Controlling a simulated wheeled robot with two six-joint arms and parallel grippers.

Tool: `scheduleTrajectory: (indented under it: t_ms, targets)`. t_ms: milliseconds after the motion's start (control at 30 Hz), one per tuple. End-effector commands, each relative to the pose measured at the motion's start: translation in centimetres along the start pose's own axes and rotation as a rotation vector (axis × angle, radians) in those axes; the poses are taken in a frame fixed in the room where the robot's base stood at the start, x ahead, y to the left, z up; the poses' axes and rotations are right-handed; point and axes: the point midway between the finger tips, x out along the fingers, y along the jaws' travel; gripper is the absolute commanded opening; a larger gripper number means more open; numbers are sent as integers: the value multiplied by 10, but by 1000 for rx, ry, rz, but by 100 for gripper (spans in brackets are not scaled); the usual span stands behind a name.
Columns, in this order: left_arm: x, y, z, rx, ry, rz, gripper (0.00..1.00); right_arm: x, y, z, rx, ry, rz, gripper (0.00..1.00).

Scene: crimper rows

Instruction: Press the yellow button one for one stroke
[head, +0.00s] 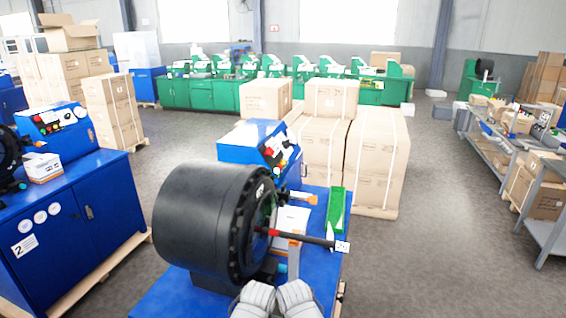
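A crimper machine with a large black drum (205,215) stands in the centre on a blue bench. Behind the drum is its blue control box (240,150), with a sloped panel (277,147) facing right. The panel carries small red, dark and pale controls. They are too small to tell for certain which is the yellow button. Two light grey parts of mine show side by side at the bottom edge, apparently my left gripper (256,297) and my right gripper (297,297). Both are low in front of the bench, far from the panel. Their fingers cannot be made out.
A red-and-black rod (297,236) sticks out right from the drum. A green tray (336,210) lies on the bench. Stacked cartons (376,160) stand behind it. A second blue machine bench (70,215) is at left, grey shelves (490,140) at right. Floor between is open.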

Motion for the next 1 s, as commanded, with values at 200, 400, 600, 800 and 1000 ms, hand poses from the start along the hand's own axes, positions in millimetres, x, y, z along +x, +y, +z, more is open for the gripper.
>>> scheduleTrajectory:
  t_ms: [200, 400, 600, 800, 1000]
  targets:
    - [0, 0, 0, 0, 0, 0, 100, 0, 0, 0, 0, 0, 0, 50]
    - [0, 0, 0, 0, 0, 0, 85, 0, 0, 0, 0, 0, 0, 50]
    - [0, 0, 0, 0, 0, 0, 63, 0, 0, 0, 0, 0, 0, 50]
    - [0, 0, 0, 0, 0, 0, 40, 0, 0, 0, 0, 0, 0, 50]
    - [0, 0, 0, 0, 0, 0, 18, 0, 0, 0, 0, 0, 0, 50]
